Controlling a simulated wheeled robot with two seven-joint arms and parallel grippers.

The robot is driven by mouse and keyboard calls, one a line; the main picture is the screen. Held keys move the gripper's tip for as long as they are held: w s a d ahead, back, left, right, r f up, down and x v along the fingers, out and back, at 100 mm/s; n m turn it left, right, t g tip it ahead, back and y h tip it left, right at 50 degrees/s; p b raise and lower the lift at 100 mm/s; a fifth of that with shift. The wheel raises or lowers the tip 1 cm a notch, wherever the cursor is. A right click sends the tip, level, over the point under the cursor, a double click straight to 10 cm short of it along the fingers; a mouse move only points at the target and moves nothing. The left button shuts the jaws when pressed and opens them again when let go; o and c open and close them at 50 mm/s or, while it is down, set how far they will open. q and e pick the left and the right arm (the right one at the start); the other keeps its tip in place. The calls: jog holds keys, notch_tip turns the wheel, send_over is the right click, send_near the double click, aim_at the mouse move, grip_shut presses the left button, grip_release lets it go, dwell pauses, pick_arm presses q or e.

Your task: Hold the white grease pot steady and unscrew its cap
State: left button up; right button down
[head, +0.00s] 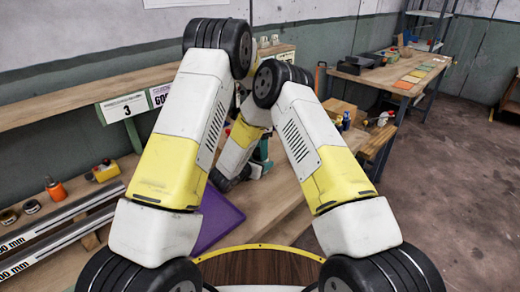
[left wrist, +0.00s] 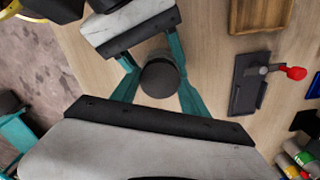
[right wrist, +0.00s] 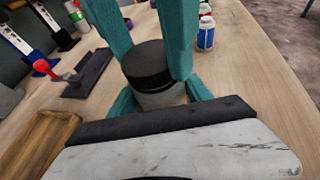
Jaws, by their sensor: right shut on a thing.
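The pot (right wrist: 162,97) stands on the bench, its pale body showing under a ribbed black cap (right wrist: 148,62). The cap also shows from above in the left wrist view (left wrist: 160,79). My right gripper (right wrist: 160,98) is shut on the pot's body, low down from the side. My left gripper (right wrist: 152,65) comes from above, its two teal fingers on either side of the cap. In the left wrist view, the left fingers (left wrist: 160,92) look open, with narrow gaps beside the cap. In the head view my arms hide the pot.
A dark stand with a red-knobbed tool (left wrist: 248,85) and a wooden tray (left wrist: 262,15) lie beside the pot. A blue-and-white can (right wrist: 206,34) stands behind. A purple mat (head: 222,215) lies on the bench.

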pick_arm(q)
jog(key=c, duration=0.4)
jog(key=n, duration=0.6)
jog(key=shift+n, duration=0.4)
jog(key=shift+c, duration=0.2)
jog(key=o, duration=1.5)
jog(key=shift+o, duration=0.2)
